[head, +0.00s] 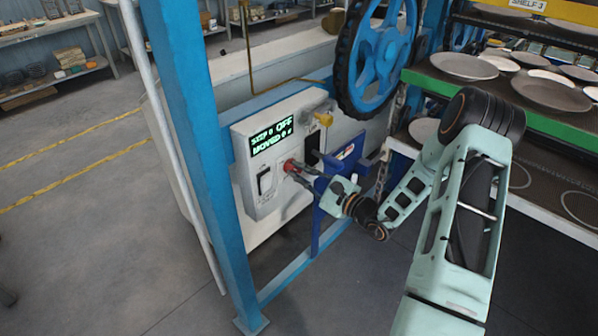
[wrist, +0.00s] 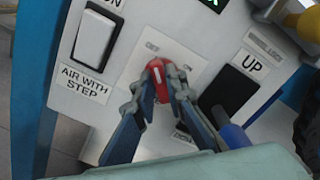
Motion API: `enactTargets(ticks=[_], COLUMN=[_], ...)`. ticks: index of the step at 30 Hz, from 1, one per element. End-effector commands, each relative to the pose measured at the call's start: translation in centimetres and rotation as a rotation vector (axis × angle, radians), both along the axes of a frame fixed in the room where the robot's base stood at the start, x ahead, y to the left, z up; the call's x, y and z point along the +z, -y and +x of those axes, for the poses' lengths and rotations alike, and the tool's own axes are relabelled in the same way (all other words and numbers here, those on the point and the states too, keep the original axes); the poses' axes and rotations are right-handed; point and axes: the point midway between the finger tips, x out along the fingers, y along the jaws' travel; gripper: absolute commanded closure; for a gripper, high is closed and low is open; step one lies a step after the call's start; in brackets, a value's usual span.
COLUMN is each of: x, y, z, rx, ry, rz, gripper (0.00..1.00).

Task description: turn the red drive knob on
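The red drive knob (wrist: 158,80) sits on a white plate on the panel, with a pale line along its top that points roughly up and slightly left in the wrist view. It also shows in the head view (head: 290,165). My gripper (wrist: 160,88) has one finger on each side of the knob, closed in against it. In the head view my gripper (head: 297,170) reaches the panel from the right. The green display (head: 272,136) reads OFF. Part of the lettering around the knob is hidden by the fingers.
A white rocker switch (wrist: 94,38), labelled AIR WITH STEP, is left of the knob. A yellow handle (head: 323,118), a blue bracket (head: 338,190) and a blue handwheel (head: 380,50) are close by. Plate shelves (head: 500,95) stand at right.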

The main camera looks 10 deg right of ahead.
Motion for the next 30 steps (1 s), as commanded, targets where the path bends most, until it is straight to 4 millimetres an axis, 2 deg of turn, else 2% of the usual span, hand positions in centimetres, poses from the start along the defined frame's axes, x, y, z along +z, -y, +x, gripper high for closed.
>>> enactTargets(ticks=[14,30], x=[0.02,0.2], y=[0.07,0.26], z=[0.01,0.1], rx=[-0.001,-0.001], ry=[-0.043,-0.31], rz=[0.059,0.427], gripper=[1.0,1.0])
